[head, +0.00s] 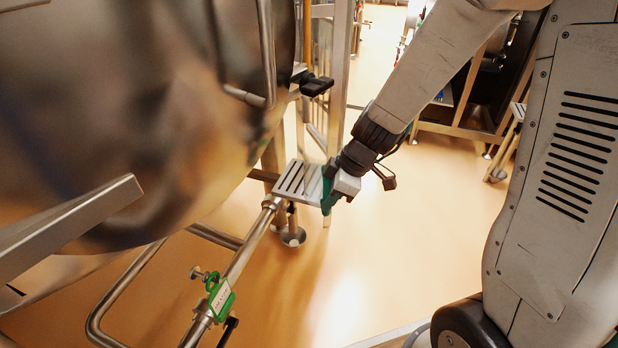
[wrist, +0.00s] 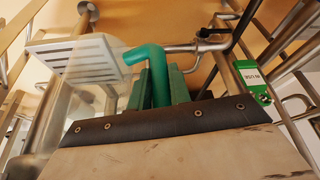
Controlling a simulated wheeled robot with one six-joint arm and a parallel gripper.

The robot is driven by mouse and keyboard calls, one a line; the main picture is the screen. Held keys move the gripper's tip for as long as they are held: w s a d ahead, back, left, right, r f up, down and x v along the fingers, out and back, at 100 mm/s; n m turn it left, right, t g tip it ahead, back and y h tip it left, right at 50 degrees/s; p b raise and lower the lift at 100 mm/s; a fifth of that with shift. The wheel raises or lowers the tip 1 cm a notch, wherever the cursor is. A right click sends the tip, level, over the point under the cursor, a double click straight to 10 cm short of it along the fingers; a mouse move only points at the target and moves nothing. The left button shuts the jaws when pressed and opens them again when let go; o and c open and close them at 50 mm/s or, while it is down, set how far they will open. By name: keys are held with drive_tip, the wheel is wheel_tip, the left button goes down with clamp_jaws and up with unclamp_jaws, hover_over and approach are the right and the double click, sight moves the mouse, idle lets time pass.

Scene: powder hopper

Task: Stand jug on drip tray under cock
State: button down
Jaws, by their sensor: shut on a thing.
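The jug (wrist: 92,92) has a clear see-through body and a green handle (wrist: 150,56). My gripper (wrist: 164,88) is shut on the handle, with the body to the left in the wrist view. In the head view my gripper (head: 329,188) is at the right edge of the drip tray (head: 298,181), a pale slotted plate. The tray also shows through and behind the jug in the wrist view (wrist: 68,43). The jug body barely shows in the head view, so I cannot tell whether its base touches the tray. A black-handled cock (head: 316,86) is above the tray.
A large steel vessel (head: 130,110) fills the left of the head view. A steel pipe (head: 246,246) with a green tag (head: 221,298) slopes below the tray. Steel frame posts (head: 340,80) stand behind it. The floor (head: 400,240) right of the tray is clear.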

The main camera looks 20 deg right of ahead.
sight(310, 166)
drive_tip(key=w, duration=0.8)
drive_tip(key=w+a+f, duration=0.1)
drive_tip(key=w, duration=0.4)
drive_tip(key=shift+f, duration=0.1)
drive_tip(key=shift+w+d+f, duration=0.1)
drive_tip(key=shift+w+f, duration=0.05)
drive_tip(key=shift+f, duration=1.7)
drive_tip(key=c, duration=1.3)
unclamp_jaws()
